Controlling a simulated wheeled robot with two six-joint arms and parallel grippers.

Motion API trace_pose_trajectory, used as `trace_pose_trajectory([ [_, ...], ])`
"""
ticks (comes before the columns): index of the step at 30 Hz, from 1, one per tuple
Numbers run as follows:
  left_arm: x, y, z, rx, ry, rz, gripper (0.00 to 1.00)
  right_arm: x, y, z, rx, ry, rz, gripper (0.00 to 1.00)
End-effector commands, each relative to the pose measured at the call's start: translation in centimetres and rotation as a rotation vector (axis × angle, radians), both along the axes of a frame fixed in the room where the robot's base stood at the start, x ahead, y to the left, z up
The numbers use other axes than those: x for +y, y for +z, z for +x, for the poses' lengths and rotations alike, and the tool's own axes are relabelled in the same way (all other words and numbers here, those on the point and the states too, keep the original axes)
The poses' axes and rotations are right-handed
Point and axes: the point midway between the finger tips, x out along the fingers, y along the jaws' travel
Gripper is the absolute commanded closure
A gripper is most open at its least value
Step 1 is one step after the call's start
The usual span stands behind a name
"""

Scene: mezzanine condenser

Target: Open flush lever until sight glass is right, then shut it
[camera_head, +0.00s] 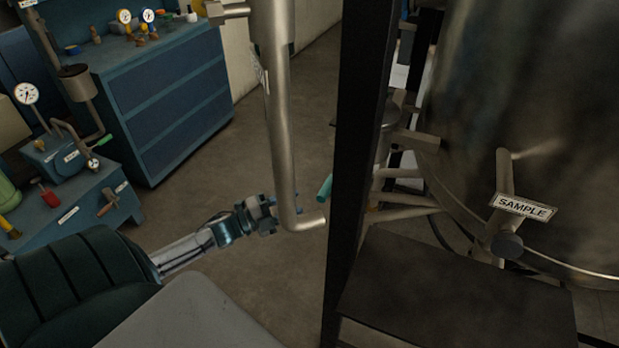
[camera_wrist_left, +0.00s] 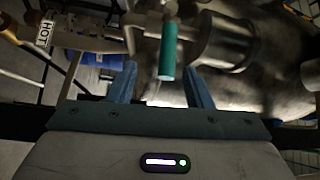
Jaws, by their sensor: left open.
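A teal handle (camera_head: 324,187), likely the flush lever's grip, shows beside the black post, which partly hides it. In the left wrist view the teal handle (camera_wrist_left: 167,52) hangs below a metal fitting, in line with the gap between my fingers. My left gripper (camera_head: 294,204) is partly hidden behind the steel pipe, just left of the handle. In the left wrist view the left gripper (camera_wrist_left: 161,75) has its blue fingers apart, with nothing clasped between them. I cannot make out a sight glass. My right gripper is not in view.
A vertical steel pipe (camera_head: 280,120) bends near my left gripper. A black post (camera_head: 358,130) stands right of it. A large metal vessel (camera_head: 540,90) with a SAMPLE tag (camera_head: 524,206) is at right. Blue cabinets (camera_head: 175,105) stand at left, with clear floor between.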

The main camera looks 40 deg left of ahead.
Motion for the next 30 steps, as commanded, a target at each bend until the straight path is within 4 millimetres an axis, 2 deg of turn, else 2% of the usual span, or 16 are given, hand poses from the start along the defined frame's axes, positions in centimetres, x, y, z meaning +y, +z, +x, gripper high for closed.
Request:
trace_pose_trajectory([
  [2,-0.7,1.0,0.1,-0.031,-0.029,0.018,0.54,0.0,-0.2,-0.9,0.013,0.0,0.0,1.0],
  [5,-1.2,1.5,0.6,-0.038,-0.035,0.018,0.54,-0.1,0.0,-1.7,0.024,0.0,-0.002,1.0],
  [9,-2.2,1.9,2.5,-0.039,-0.03,0.015,0.54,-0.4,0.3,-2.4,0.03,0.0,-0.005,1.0],
  [21,-5.5,2.7,8.1,-0.034,-0.028,0.015,0.54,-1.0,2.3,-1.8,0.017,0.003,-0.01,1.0],
  [30,-6.2,2.6,9.1,-0.032,-0.03,0.016,0.54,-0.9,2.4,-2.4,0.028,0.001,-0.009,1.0],
])
